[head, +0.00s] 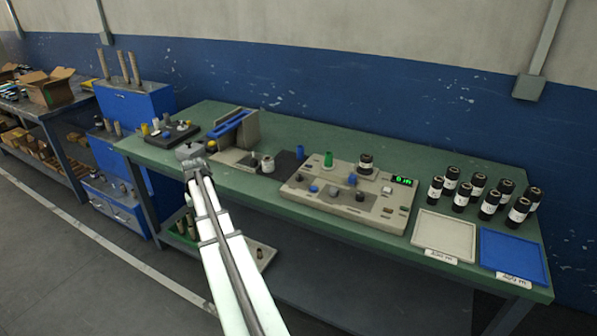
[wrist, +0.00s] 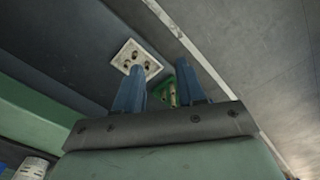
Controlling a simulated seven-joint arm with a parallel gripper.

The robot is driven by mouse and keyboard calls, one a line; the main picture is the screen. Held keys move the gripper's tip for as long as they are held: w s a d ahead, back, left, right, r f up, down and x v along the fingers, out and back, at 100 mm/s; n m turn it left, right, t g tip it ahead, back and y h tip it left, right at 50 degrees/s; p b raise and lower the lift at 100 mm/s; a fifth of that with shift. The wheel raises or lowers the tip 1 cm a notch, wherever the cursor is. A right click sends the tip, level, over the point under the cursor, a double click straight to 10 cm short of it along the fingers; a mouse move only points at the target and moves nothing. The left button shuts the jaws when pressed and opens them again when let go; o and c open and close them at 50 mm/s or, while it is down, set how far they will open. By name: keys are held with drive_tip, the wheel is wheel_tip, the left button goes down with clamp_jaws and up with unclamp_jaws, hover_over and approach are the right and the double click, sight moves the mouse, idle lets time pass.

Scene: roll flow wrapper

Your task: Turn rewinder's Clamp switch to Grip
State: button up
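The rewinder (head: 345,194) is a beige panel machine on the green bench, right of centre in the head view. It carries a green cone, blue and grey knobs, small switches, a dark roll and a lit display (head: 402,181) reading about "0 m". Its labels are too small to read, so I cannot tell which control is the Clamp switch or how it is set. My gripper (head: 188,152) is near the bench's left front part, well left of the rewinder. In the wrist view my gripper (wrist: 160,66) has its two blue fingers apart with nothing held between them.
A beige and blue device (head: 232,131) and a dark tray (head: 172,134) of small parts stand at the bench's left. Several dark rolls (head: 479,184) stand at the right, behind a white tray (head: 444,235) and a blue tray (head: 513,256). A beige tray (wrist: 148,67) shows below my fingers.

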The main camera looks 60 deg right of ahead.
drive_tip(key=s+d+r+m, duration=0.2)
drive_tip(key=s+d+r, duration=0.3)
drive_tip(key=d, duration=0.5)
drive_tip(key=s+d+r+m, duration=0.1)
drive_tip(key=s+d+r, duration=0.4)
drive_tip(key=d, duration=0.5)
wheel_tip(320, 180, up, 10)
drive_tip(key=m, duration=0.2)
hover_over(300, 173)
wheel_tip(300, 173, down, 13)
drive_tip(key=shift+a+f, duration=0.15)
drive_tip(key=shift+c, duration=0.3)
clamp_jaws()
